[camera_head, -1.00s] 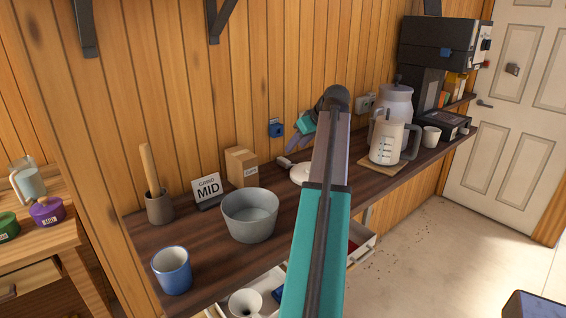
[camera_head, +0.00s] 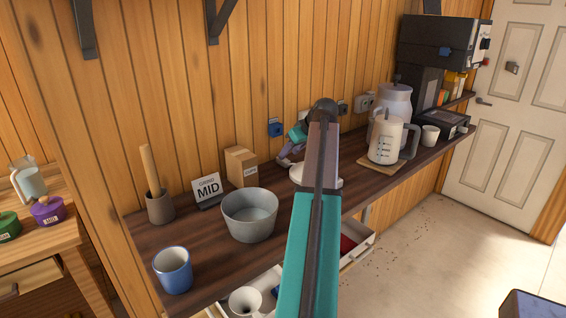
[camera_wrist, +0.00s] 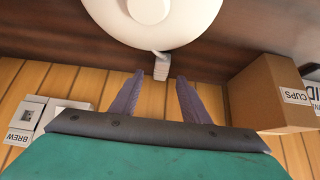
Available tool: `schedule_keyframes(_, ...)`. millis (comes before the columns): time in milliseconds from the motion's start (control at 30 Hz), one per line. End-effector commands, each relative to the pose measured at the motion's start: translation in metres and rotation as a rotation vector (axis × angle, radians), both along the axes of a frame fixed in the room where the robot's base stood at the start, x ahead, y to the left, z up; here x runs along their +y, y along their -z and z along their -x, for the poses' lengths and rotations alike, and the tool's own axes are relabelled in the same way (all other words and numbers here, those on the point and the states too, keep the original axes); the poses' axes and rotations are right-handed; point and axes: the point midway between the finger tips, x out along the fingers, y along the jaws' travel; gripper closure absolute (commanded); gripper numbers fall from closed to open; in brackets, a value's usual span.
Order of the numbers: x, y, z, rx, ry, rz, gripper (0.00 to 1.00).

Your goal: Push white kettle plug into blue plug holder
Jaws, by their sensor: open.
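A blue plug holder (camera_head: 275,128) is on the wooden wall above the counter. A white round kettle base (camera_head: 297,172) lies on the counter, partly hidden by my arm. It also fills the top of the wrist view (camera_wrist: 150,18). The pale plug (camera_wrist: 161,66) sticks out from the base's edge on the wall side. My gripper (camera_wrist: 160,78) is open, with its two purple fingers on either side of the plug's end, which looks unheld. In the head view my gripper (camera_head: 287,155) is low at the counter's back, below and right of the blue holder.
A cups box (camera_head: 241,167), a grey bowl (camera_head: 250,214) and a MID sign (camera_head: 207,188) stand left of the base. Grey wall sockets (camera_head: 362,103) are further right. An open drawer (camera_head: 357,246) lies below the counter.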

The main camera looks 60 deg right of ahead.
Motion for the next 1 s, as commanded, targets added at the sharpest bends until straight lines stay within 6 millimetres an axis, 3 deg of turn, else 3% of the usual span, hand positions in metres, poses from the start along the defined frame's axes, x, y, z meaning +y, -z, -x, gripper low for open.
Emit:
schedule_keyframes(533, -0.008, 0.033, -0.031, 0.0, -0.001, 0.0, 0.58)
schedule_keyframes(1000, -0.008, 0.036, -0.033, 0.0, -0.002, 0.0, 0.58)
